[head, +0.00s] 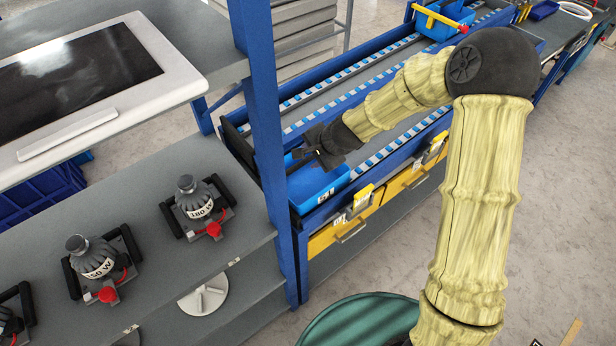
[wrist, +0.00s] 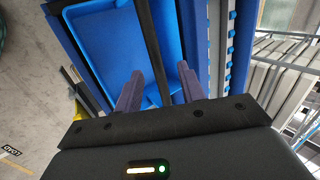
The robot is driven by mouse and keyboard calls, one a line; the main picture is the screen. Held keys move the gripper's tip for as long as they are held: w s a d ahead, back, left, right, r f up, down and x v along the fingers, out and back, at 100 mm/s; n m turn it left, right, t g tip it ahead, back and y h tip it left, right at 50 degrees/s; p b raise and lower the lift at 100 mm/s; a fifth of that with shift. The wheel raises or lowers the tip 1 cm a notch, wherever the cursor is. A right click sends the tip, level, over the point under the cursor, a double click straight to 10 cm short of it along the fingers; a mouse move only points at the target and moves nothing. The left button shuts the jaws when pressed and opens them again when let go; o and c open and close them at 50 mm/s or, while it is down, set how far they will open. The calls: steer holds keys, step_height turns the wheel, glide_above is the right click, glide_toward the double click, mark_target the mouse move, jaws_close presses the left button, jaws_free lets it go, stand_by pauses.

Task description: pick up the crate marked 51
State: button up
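A blue crate (head: 316,188) sits at the near end of the roller rack, with a small white label on its front. I cannot read the number. My gripper (head: 322,158) is above this crate, partly hiding its far side. In the wrist view, the gripper's two fingers (wrist: 158,90) are apart, with the blue crate (wrist: 100,40) below and around them. A dark bar shows between the fingers; I cannot tell what it belongs to. I cannot tell whether the fingers touch the crate.
A blue post (head: 265,130) stands close left of the crate. A grey shelf (head: 150,265) holds several lamp-like devices. Another blue crate (head: 436,24) is farther back on the rack. Yellow-fronted drawers (head: 385,203) are below the rack. A green round object (head: 360,320) is at the bottom.

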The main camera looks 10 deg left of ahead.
mark_target(308, 160)
steer(key=shift+w+a+f, duration=0.15)
steer(key=shift+f, duration=0.15)
steer(key=shift+d+p+x, duration=0.2)
steer(key=shift+p+x, duration=0.15)
steer(key=shift+x, duration=0.95)
steer(key=shift+d+p+x, duration=0.2)
steer(key=shift+p+x, duration=0.1)
steer(key=shift+x, duration=1.05)
steer(key=shift+w+f, duration=0.1)
steer(key=shift+f, duration=0.05)
steer(key=shift+c, duration=0.2)
jaws_close()
